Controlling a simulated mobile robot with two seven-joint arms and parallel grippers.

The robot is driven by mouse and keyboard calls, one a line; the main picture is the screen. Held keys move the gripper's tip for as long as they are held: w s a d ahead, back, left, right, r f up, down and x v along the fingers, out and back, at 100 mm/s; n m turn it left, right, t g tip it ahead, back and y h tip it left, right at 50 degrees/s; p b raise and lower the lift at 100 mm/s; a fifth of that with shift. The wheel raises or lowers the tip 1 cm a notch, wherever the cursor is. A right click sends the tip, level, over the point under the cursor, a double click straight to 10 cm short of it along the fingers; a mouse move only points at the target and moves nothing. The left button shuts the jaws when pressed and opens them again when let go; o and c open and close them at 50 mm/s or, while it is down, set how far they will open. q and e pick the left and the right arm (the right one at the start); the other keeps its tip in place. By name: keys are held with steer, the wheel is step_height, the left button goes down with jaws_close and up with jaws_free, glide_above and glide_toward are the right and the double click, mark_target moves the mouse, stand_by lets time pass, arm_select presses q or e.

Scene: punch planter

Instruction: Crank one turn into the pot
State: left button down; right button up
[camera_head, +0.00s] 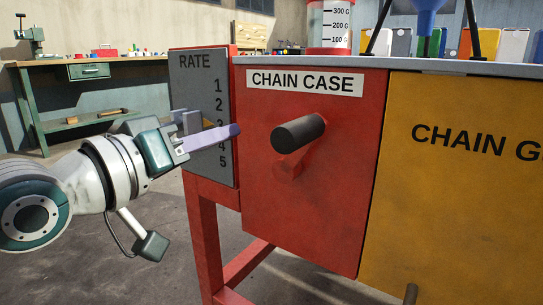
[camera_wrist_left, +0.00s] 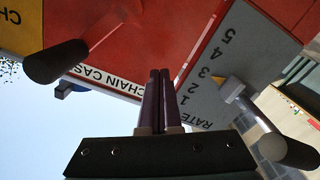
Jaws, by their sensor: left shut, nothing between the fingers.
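The crank's dark cylindrical grip (camera_head: 298,133) sticks out from the red case front labelled CHAIN CASE (camera_head: 305,82), with a red crank arm (camera_head: 288,165) behind it. In the left wrist view the dark grip (camera_wrist_left: 57,62) is at the upper left. My left gripper (camera_head: 238,130) is shut and empty, to the left of the grip and apart from it, in front of the grey RATE plate (camera_head: 200,80). Its closed fingers (camera_wrist_left: 160,75) show in the left wrist view between the case and the RATE plate. I cannot make out the pot. My right gripper is not in view.
A yellow panel (camera_head: 460,200) adjoins the case on the right. A clear graduated container (camera_head: 330,25) and a blue funnel (camera_head: 428,8) are above. A dark-ended lever (camera_wrist_left: 287,150) stands near the RATE plate. A workbench (camera_head: 90,62) is behind at left.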

arm_select(q)
steer(key=f+p+v, duration=0.1)
steer(key=p+v, duration=0.4)
steer(key=v, duration=0.4)
steer(key=shift+s+f, duration=0.15)
steer(key=shift+f, duration=0.2)
stand_by(0.4)
steer(key=shift+d, duration=0.15)
